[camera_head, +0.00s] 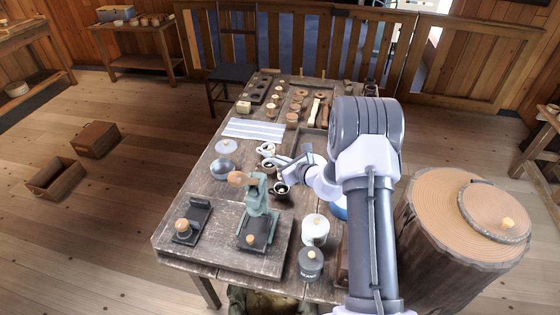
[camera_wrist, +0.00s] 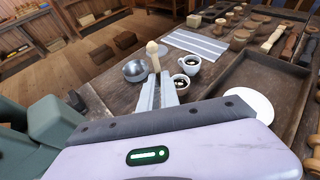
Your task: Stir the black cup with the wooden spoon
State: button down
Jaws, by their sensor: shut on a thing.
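The black cup (camera_head: 281,190) stands on the wooden table, just below my gripper (camera_head: 284,170) in the head view. My gripper (camera_wrist: 158,86) is shut on the wooden spoon (camera_wrist: 153,50), a pale stick with a rounded upper end. The spoon's lower part is hidden by my fingers, so I cannot tell whether it touches the cup. In the head view I cannot make the spoon out clearly.
A white cup (camera_head: 266,149) stands close behind the black cup. A metal bowl (camera_head: 222,170) is to the left, and a green machine (camera_head: 257,205) is in front. White and grey canisters (camera_head: 315,230) (camera_head: 310,263) stand front right. A striped cloth (camera_head: 254,130) lies behind.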

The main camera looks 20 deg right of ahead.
jog(key=shift+w+a+f+b, duration=0.1)
jog(key=shift+w+f+b, duration=0.15)
jog(key=shift+f, duration=0.3)
jog(key=shift+w+a+f+b, duration=0.1)
jog(key=shift+f+b, duration=0.3)
jog(key=shift+f, duration=0.15)
jog(key=shift+w+a+f+b, duration=0.1)
jog(key=shift+w+f+b, duration=0.15)
jog(key=shift+f, duration=0.3)
jog(key=shift+s+d+f+b, duration=0.1)
jog(key=shift+s+f+b, duration=0.15)
jog(key=shift+f+b, duration=0.35)
jog(key=shift+s+d+f+b, duration=0.1)
jog(key=shift+s+f+b, duration=0.15)
jog(key=shift+f+b, duration=0.25)
jog(key=shift+s+d+f+b, duration=0.1)
jog(key=shift+s+f+b, duration=0.15)
jog(key=shift+f+b, duration=0.35)
jog(key=shift+s+d+f, duration=0.1)
jog(key=shift+s+f, duration=0.1)
jog(key=shift+f, duration=0.15)
jog(key=shift+s, duration=0.1)
